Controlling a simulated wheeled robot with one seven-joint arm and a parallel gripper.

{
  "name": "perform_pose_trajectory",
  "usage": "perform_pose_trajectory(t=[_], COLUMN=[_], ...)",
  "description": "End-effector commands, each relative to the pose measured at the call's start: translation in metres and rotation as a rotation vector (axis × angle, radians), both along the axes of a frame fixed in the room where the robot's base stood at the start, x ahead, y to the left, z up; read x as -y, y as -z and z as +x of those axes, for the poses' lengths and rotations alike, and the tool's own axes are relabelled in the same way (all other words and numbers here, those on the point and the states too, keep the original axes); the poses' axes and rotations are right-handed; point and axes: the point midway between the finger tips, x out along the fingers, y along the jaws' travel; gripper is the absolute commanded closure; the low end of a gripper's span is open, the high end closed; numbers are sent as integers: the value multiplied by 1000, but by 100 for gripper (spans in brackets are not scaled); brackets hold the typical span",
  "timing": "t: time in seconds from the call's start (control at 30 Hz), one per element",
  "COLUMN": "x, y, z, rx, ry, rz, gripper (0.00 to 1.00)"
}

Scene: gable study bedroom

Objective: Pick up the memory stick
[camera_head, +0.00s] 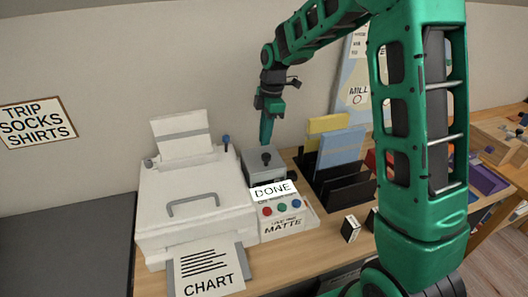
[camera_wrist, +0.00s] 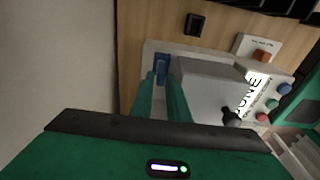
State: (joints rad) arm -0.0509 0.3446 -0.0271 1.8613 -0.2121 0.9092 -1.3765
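A small blue piece (camera_wrist: 160,69), which I take for the memory stick, shows in the wrist view on a pale base beside a grey box. It lies at the tips of my gripper (camera_wrist: 161,78), between the two green fingers. The fingers have a narrow gap between them. I cannot tell whether they touch the blue piece. In the head view my gripper (camera_head: 267,140) points down behind the grey box (camera_head: 264,163), and the blue piece is not visible there.
A white printer (camera_head: 190,195) stands left of the grey box. The panel marked DONE (camera_head: 272,191) and coloured buttons are in front. A black file rack (camera_head: 345,185) stands to the right. A small black block (camera_wrist: 194,24) lies on the wood nearby.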

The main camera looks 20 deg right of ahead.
Motion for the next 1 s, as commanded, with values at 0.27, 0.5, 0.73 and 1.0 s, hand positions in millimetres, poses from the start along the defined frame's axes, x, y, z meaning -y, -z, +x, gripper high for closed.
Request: perform_pose_trajectory(t=[0.27,0.5,0.73,1.0], x=[-2,-3,-3,-2], y=[26,26,26,15], z=[0,0,0,1], rx=[-1,0,0,3], ry=[0,0,0,0], rz=[0,0,0,0], gripper=[85,92,100,100])
